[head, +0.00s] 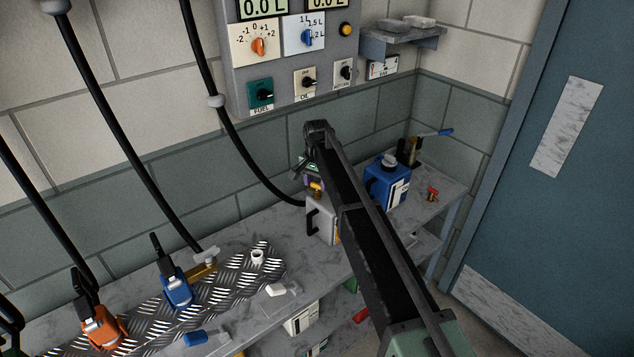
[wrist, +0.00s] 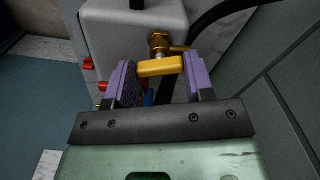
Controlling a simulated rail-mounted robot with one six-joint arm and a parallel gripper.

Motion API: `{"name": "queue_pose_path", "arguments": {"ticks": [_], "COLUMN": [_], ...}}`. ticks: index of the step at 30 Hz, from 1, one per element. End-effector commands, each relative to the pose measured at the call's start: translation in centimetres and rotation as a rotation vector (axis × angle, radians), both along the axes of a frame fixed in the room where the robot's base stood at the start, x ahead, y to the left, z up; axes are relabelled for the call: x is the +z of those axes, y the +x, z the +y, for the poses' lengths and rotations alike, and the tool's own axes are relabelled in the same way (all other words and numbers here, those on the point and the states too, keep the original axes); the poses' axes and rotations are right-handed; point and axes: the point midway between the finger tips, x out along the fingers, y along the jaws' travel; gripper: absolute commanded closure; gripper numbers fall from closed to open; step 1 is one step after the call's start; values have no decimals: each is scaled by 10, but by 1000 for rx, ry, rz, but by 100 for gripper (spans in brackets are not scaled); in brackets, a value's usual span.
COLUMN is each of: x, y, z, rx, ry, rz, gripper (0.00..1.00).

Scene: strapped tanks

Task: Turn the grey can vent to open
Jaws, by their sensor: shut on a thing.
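The grey can (head: 318,226) stands on the bench near the wall, partly hidden behind my arm; its pale body also fills the top of the wrist view (wrist: 115,35). Its vent has a brass fitting (wrist: 158,43) and a yellow handle (wrist: 160,66); the handle also shows as a small yellow spot on top of the can in the head view (head: 316,188). My gripper (wrist: 160,73) has its purple fingers on either side of the yellow handle and is shut on it. The handle lies crosswise between the fingers. My gripper is mostly hidden by the arm in the head view.
A blue can (head: 384,190) stands just right of my arm. A black hose (head: 250,165) runs down to the grey can. Orange (head: 101,328) and blue nozzles (head: 177,290) sit on the tread plate at left. A control panel (head: 290,60) hangs above; a shelf (head: 400,40) is at right.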

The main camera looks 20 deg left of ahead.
Motion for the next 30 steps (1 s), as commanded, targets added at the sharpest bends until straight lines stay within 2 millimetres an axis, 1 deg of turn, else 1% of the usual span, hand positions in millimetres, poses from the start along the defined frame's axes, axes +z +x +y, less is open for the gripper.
{"name": "queue_pose_path", "arguments": {"ticks": [30], "x": [0], "y": [0], "z": [0], "rx": [955], "ry": [0], "rz": [0], "gripper": [75]}}
